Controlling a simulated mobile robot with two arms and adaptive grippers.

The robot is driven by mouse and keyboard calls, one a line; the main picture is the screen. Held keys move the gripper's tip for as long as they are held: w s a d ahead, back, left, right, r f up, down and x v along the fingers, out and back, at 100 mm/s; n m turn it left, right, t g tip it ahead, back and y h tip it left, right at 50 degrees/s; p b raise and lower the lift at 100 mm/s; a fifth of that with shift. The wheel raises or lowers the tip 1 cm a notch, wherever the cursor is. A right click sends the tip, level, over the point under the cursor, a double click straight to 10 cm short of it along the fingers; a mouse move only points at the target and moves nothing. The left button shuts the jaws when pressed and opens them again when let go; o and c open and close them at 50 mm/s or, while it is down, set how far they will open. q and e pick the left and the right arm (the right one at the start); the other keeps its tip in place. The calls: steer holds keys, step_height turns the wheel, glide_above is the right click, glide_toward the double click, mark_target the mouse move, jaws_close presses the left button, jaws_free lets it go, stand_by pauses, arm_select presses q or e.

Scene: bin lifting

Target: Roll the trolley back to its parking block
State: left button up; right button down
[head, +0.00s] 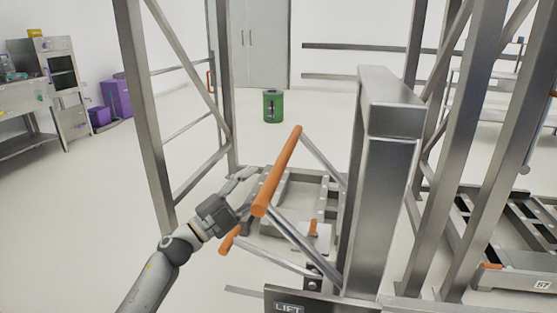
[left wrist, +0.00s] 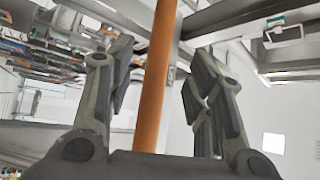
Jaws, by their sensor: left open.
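A thick orange bar (head: 280,168) slants up beside a grey steel post marked LIFT (head: 289,307), joined to it by grey struts. My left gripper (head: 250,190) is open, just left of the bar. In the left wrist view the bar (left wrist: 157,75) runs between the two spread fingers, with gaps on both sides. A low grey frame (head: 325,186) lies on the floor behind the bar. Another low grey frame (head: 487,278) with a plate reading 57 stands at the right. I cannot tell which is the trolley or pick out its parking block. My right gripper is out of view.
Tall steel uprights (head: 148,120) and the thick post (head: 383,180) stand around the bar. A smaller orange grip (head: 230,240) sits below my gripper. A green bin (head: 273,106) stands farther back. The floor at the left is clear up to a workbench (head: 22,100).

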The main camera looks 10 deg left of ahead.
mark_target(282, 162)
arm_select(q)
steer(key=x, duration=0.9)
steer(key=shift+d, duration=0.1)
jaws_close()
